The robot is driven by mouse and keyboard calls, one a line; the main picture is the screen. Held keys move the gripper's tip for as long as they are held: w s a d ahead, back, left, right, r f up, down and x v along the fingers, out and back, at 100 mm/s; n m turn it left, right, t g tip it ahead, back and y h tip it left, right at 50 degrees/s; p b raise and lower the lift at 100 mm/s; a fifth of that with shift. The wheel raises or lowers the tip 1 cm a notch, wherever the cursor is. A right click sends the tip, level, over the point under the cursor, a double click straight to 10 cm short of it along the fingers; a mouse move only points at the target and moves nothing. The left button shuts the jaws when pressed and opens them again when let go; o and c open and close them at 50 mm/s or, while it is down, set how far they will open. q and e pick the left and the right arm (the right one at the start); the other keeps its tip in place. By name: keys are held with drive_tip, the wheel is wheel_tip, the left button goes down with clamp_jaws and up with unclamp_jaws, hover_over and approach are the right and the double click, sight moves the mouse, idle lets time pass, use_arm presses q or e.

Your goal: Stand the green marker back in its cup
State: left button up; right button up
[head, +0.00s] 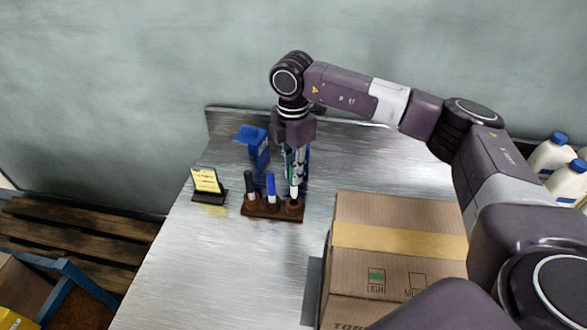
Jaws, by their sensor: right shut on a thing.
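A dark brown marker stand (271,212) with three cups is on the metal table. A black marker (249,183) stands in the left cup and a blue marker (270,186) in the middle cup. My right gripper (296,175) points down over the right cup and is shut on the green marker (293,185), which looks upright. The marker's lower end is at the right cup (294,208); I cannot tell how deep it sits. The gripper's fingers hide part of it. My left gripper is out of view.
A yellow note on a dark stand (206,182) is left of the marker stand. A blue object (254,143) is behind. A cardboard box (390,240) stands front right, and white bottles (553,155) far right. The front left of the table is clear.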

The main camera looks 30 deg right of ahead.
drive_tip(key=shift+f+b, duration=1.1)
drive_tip(key=shift+f, duration=0.8)
drive_tip(key=o, duration=0.9)
drive_tip(key=shift+r, duration=0.15)
wheel_tip(320, 180, up, 12)
drive_tip(key=shift+w+f, duration=0.1)
drive_tip(key=shift+f, duration=0.05)
drive_tip(key=shift+a+f, duration=0.1)
